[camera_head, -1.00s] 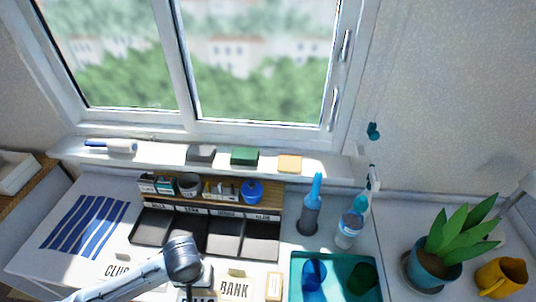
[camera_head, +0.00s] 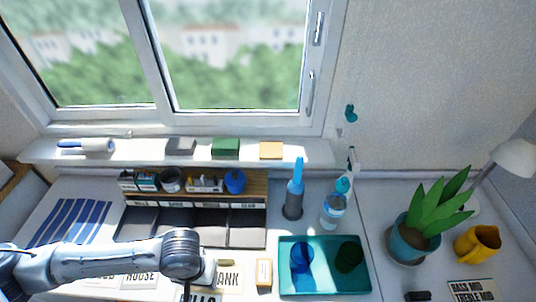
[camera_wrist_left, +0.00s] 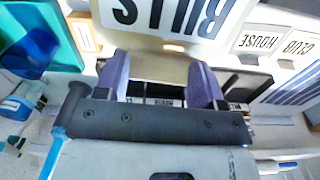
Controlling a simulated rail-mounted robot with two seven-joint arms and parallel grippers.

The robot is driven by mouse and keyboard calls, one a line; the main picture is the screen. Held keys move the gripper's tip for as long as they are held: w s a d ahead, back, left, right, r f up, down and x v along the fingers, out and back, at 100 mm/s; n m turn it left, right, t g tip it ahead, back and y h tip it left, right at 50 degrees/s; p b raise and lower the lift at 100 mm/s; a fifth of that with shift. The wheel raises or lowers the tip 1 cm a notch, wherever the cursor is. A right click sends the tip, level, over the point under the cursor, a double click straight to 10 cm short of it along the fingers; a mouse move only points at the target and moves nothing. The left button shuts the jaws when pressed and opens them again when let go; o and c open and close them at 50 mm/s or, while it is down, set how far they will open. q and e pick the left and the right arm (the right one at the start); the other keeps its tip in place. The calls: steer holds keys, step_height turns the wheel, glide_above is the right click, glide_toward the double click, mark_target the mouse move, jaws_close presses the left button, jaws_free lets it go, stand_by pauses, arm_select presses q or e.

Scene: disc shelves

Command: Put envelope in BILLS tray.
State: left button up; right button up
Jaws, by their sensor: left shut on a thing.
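The BILLS envelope (camera_wrist_left: 180,14) is white with big black letters and looms close in the left wrist view, upside down there. A sliver of it shows at the bottom edge of the head view (camera_head: 200,297). My left gripper (camera_wrist_left: 160,72) is shut on it, its two purple fingers at the envelope's edge. In the head view the left gripper (camera_head: 206,272) is in front of the tray row. The dark tray row (camera_head: 240,232) has several compartments with small labels, too small to read surely, so I cannot tell which is BILLS. My right gripper is not in view.
A teal tray (camera_head: 325,285) with cups stands at right. A blue-topped bottle (camera_head: 294,195) and clear bottle (camera_head: 333,212) stand behind it. A shelf with small items backs the trays.

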arm_select(q)
steer(key=w+a+r, duration=0.1)
steer(key=w+r, duration=0.4)
steer(key=r, duration=0.3)
steer(key=w+r, duration=0.5)
steer(key=r, duration=0.3)
steer(key=s+r+p, duration=0.3)
steer(key=r+p, duration=0.7)
steer(key=p, duration=0.1)
steer(key=s+r+p, duration=0.3)
steer(key=r+p, duration=0.8)
steer(key=p, duration=0.1)
steer(key=s+r+p, duration=0.3)
steer(key=r+p, duration=0.7)
steer(key=p, duration=0.2)
steer(key=shift+r, duration=0.4)
steer(key=shift+s, duration=0.1)
